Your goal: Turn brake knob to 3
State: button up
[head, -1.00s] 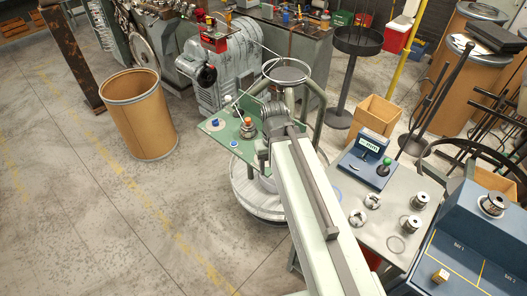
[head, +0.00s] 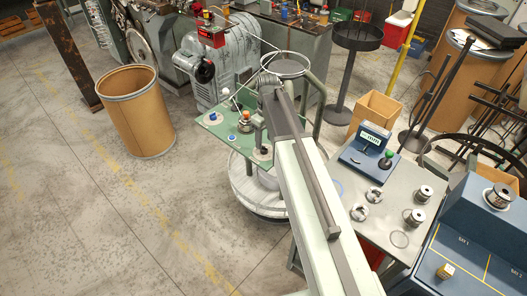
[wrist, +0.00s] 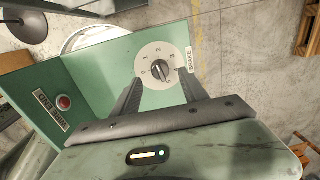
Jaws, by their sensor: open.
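The brake knob (wrist: 160,70) is a dark knob on a round pale dial (wrist: 150,79) with numbers around its rim. Its pointer is too small to read surely. A BRAKE label (wrist: 190,57) is on the green panel (wrist: 105,65) beside the dial. My gripper (wrist: 160,82) is open, with one dark finger on each side of the dial's lower part. I cannot tell whether the fingers touch the knob. In the head view the green panel (head: 213,127) is partly covered by my arm.
The head view shows a fibre drum (head: 137,115) at left, a grey machine (head: 222,70) behind, and a table (head: 365,232) with a blue box and spools at right.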

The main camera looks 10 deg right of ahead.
aim_at(265, 147)
notch_tip(265, 147, down, 4)
jog(key=b, duration=0.2)
jog(key=shift+a+f+b, duration=0.1)
jog(key=shift+b, duration=0.3)
grip_shut()
jog(key=shift+m, duration=0.3)
jog(key=m, duration=0.6)
jog(key=shift+s, duration=0.1)
jog(key=m, duration=0.7)
jog(key=shift+t, duration=0.4)
